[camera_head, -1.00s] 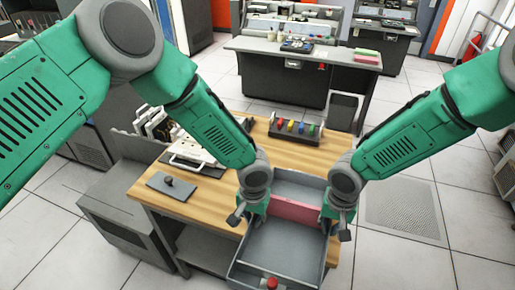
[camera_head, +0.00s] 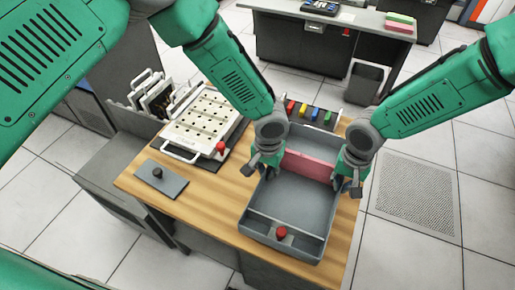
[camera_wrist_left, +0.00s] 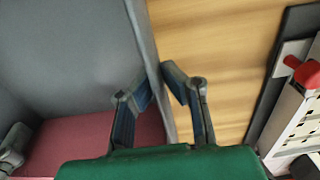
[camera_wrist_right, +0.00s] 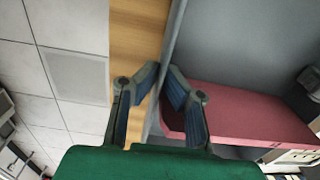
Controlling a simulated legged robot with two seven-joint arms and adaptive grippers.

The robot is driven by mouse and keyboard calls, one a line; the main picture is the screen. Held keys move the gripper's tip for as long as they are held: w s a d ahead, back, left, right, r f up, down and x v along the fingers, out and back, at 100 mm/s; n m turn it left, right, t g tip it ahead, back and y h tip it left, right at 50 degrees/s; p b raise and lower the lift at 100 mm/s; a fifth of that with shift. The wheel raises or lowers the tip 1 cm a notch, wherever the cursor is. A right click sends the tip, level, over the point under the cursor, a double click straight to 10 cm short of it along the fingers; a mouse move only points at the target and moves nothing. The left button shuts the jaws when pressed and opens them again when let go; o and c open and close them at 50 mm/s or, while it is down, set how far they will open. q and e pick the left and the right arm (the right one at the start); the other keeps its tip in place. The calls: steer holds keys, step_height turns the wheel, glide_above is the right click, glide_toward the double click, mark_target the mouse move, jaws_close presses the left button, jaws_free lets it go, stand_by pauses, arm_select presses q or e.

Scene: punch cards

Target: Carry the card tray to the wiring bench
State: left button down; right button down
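The card tray (camera_head: 272,228) is a grey open box with a pink block (camera_head: 309,165) across it and a red knob at its near end. It is over the wooden bench top (camera_head: 215,205), level, on it or just above it; I cannot tell which. My left gripper (camera_wrist_left: 156,78) is closed on the tray's left wall, one finger inside and one outside. My right gripper (camera_wrist_right: 159,76) is closed likewise on the right wall. The pink block also shows in the left wrist view (camera_wrist_left: 95,142) and the right wrist view (camera_wrist_right: 240,112).
A cream perforated panel (camera_head: 206,121) with a red knob lies left of the tray. A grey plate (camera_head: 161,178) with a black knob lies near the left edge. A rack of coloured blocks (camera_head: 318,115) stands just behind the tray. A floor grate (camera_head: 416,200) is at right.

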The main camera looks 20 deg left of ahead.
mark_target(335, 193)
steer(key=shift+a+r, duration=0.1)
steer(key=shift+a, duration=0.15)
